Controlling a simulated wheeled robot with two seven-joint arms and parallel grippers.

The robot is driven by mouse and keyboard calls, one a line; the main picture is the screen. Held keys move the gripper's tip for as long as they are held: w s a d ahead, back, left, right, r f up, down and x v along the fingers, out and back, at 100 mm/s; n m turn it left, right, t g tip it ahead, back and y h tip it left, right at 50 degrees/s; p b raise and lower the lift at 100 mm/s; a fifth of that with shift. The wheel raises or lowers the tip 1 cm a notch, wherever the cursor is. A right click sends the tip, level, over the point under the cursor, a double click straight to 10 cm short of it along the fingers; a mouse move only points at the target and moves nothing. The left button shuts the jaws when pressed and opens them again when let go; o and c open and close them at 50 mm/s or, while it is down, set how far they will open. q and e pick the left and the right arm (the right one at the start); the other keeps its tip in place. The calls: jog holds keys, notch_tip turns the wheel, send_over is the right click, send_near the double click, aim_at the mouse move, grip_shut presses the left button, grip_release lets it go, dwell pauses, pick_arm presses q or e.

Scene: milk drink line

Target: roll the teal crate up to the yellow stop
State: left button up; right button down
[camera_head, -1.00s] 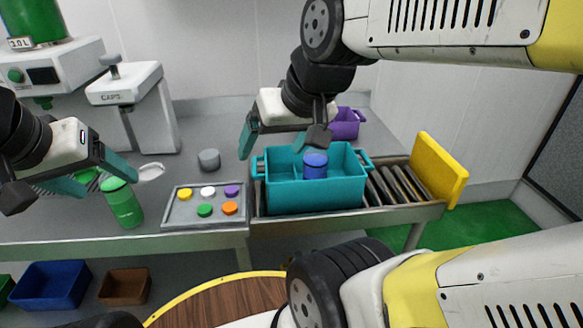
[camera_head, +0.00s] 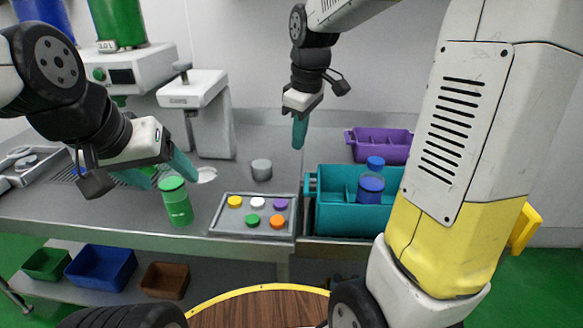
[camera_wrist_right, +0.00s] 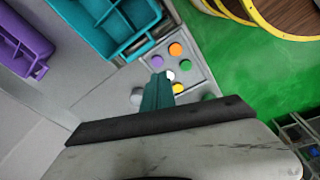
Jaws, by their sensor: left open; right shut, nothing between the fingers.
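The teal crate (camera_head: 330,218) sits on the line to the right of the cap tray. A blue bottle (camera_head: 371,188) stands in it. In the right wrist view the teal crate (camera_wrist_right: 112,28) is at the top. The yellow stop (camera_head: 526,228) shows only in part; my right arm hides the rest and the rollers between. My right gripper (camera_head: 299,134) is shut and empty, apart from the crate, above the table to its back left. Its closed fingers also show in the right wrist view (camera_wrist_right: 157,92). My left gripper (camera_head: 163,171) is open, just above and behind the green bottle (camera_head: 177,204).
A cap tray (camera_head: 225,222) with several coloured caps lies left of the crate. A purple crate (camera_head: 370,146) stands behind it. A grey cylinder (camera_head: 261,170) is behind the tray. A capping machine (camera_head: 207,120) stands at the back. Bins are on the lower shelf.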

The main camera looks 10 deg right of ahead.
jog(key=w+a+f+n+g, duration=0.2)
jog(key=w+a+f+n, duration=0.15)
jog(key=w+f, duration=0.4)
jog(key=shift+n+h, duration=0.4)
jog(key=shift+n, duration=0.15)
jog(key=f, duration=0.6)
jog(key=d+f, duration=0.1)
jog(key=f, duration=0.2)
jog(key=shift+f, duration=0.25)
jog(key=shift+s+d+r, duration=0.1)
jog(key=shift+s+d, duration=0.15)
jog(key=shift+d, duration=0.75)
jog(key=shift+s+d+r, duration=0.1)
jog(key=shift+s+d, duration=0.1)
jog(key=shift+d, duration=0.75)
jog(key=s+d, duration=0.2)
jog(key=d, duration=0.9)
jog(key=s+d, duration=0.3)
jog(key=d, duration=0.7)
jog(key=shift+s+d, duration=0.15)
jog(key=shift+d, duration=0.25)
